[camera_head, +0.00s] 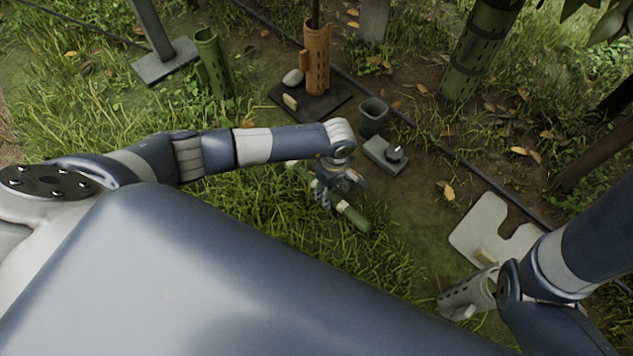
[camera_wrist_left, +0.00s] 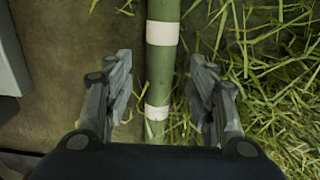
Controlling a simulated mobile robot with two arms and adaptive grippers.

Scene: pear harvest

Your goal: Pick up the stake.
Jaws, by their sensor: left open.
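The stake (camera_head: 354,217) is a green pole with pale bands. It lies on the ground at the border of grass and bare soil. In the left wrist view the stake (camera_wrist_left: 161,75) runs upright through the picture between the fingers. My left gripper (camera_head: 336,186) is over the stake in the head view and hides its middle part. In the wrist view the left gripper (camera_wrist_left: 161,85) is open, one finger on each side of the stake, with gaps on both sides. My right arm comes in at the lower right; its gripper cannot be made out.
A grey block with a dark knob (camera_head: 385,154) and a dark cup (camera_head: 373,117) stand just beyond the left gripper. An orange sleeve (camera_head: 317,58) stands on a dark plate. A pale notched plate (camera_head: 490,232) and a pale slotted tube (camera_head: 468,296) are at right.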

